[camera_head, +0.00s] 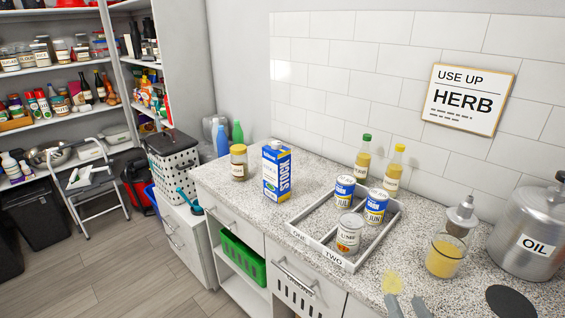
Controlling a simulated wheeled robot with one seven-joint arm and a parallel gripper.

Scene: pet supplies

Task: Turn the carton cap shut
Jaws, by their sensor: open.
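A blue and white carton (277,172) lettered STOCK stands upright at the left part of the speckled counter (325,178). Its small light cap (276,143) shows on the top face. It is too small to tell how far the cap is turned. Two grey finger-like tips, apparently my gripper (405,304), reach in at the bottom edge, right of centre. The rest of my arm is out of view.
A jar (239,162) stands left of the carton. A divided tray (298,233) with several cans is to its right. Two bottles (363,158) stand behind the tray. A glass (446,257) and an OIL pot (530,240) are at the right. Counter in front of the carton is clear.

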